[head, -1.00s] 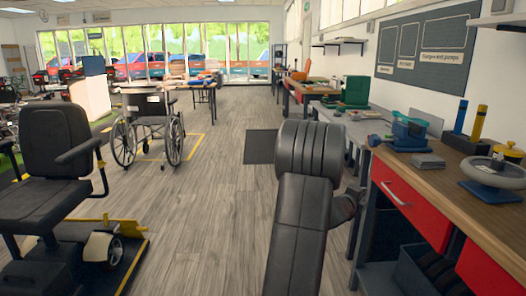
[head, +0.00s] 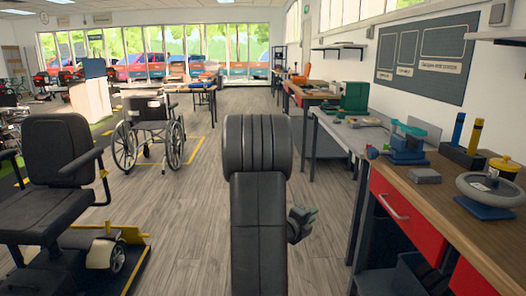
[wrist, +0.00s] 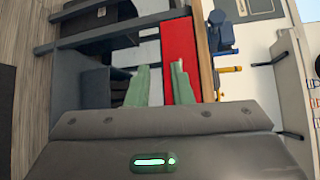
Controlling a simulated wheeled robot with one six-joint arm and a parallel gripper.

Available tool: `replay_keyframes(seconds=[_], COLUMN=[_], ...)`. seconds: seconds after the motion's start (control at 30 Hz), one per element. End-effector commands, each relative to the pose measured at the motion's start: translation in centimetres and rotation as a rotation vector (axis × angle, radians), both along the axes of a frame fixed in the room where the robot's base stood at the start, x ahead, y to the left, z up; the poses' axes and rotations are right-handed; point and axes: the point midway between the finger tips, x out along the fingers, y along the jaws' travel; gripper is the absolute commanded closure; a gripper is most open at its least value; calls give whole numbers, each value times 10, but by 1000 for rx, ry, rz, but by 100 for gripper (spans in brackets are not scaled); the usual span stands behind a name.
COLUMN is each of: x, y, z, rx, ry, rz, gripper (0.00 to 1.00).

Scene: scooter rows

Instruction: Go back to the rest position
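My gripper shows in the wrist view (wrist: 160,66) with two green fingers apart and nothing between them. A red drawer front and dark bench parts lie behind the fingers there. In the head view my gripper (head: 304,222) is small and partly hidden behind my black arm, over the aisle floor left of the workbench. My arm stands nearly upright in the middle of that view.
A workbench (head: 468,188) with red drawers (head: 408,215) runs along the right, holding a blue device (head: 407,148) and a steering wheel (head: 490,187). A black scooter (head: 60,150) stands at left, a wheelchair (head: 150,125) behind it. Grey floor (head: 190,220) is free between.

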Motion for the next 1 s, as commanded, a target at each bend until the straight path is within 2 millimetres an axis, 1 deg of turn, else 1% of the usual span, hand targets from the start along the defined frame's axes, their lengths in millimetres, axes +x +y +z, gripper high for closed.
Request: replay_keyframes(seconds=[0.03, 0.1, 0.33, 0.77, 0.87, 1.0], x=[-7, -15, -31, -34, -34, -33], y=[7, 15, 29, 30, 29, 27], z=[2, 4, 6, 7, 11, 23], rx=[1, 1, 1, 0, -2, -13], ry=[0, 0, -1, 0, 0, 3], rz=[3, 2, 1, 0, 2, 13], gripper=[80, 80, 80, 80, 80, 80])
